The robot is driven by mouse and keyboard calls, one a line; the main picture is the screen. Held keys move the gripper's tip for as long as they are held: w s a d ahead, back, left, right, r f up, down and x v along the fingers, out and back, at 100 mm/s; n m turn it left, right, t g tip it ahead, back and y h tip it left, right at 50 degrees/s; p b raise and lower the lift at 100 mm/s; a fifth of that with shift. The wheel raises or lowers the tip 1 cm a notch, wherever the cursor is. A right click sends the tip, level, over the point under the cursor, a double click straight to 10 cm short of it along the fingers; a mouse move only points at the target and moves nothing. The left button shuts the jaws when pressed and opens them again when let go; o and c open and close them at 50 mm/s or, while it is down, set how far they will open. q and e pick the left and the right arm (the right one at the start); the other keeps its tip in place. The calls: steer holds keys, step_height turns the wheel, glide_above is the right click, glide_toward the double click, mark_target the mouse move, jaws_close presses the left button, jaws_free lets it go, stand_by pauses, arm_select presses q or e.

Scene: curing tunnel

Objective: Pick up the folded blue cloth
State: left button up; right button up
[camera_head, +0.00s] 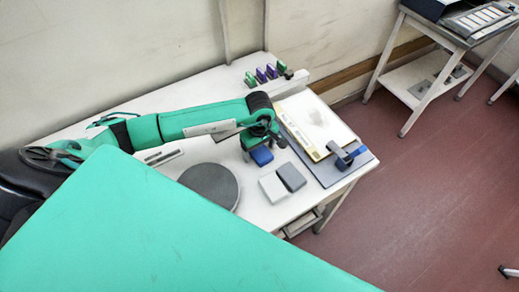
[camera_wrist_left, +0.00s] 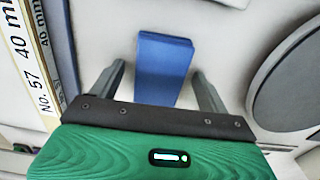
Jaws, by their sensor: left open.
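The folded blue cloth (camera_head: 261,156) lies on the white table, just below my left gripper in the head view. In the left wrist view the blue cloth (camera_wrist_left: 162,65) is a flat blue rectangle lying between the two fingers. My left gripper (camera_wrist_left: 162,80) is open, with one finger on each side of the cloth. The fingers do not visibly touch it. The near end of the cloth is hidden behind the gripper body. In the head view my left gripper (camera_head: 262,142) partly covers the cloth. My right gripper is not in view.
A light grey block (camera_head: 273,187) and a dark grey block (camera_head: 291,177) lie close to the cloth. A round grey disc (camera_head: 209,186) is to its left. A board with a paper sheet (camera_head: 316,122) is to the right. Green and purple items (camera_head: 262,74) stand at the back.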

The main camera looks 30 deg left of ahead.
mark_target(260, 150)
arm_select(q)
steer(key=c, duration=1.1)
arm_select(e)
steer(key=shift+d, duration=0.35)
arm_select(q)
steer(key=shift+o, duration=0.2)
step_height(260, 150, up, 20)
steer(key=b, duration=0.5)
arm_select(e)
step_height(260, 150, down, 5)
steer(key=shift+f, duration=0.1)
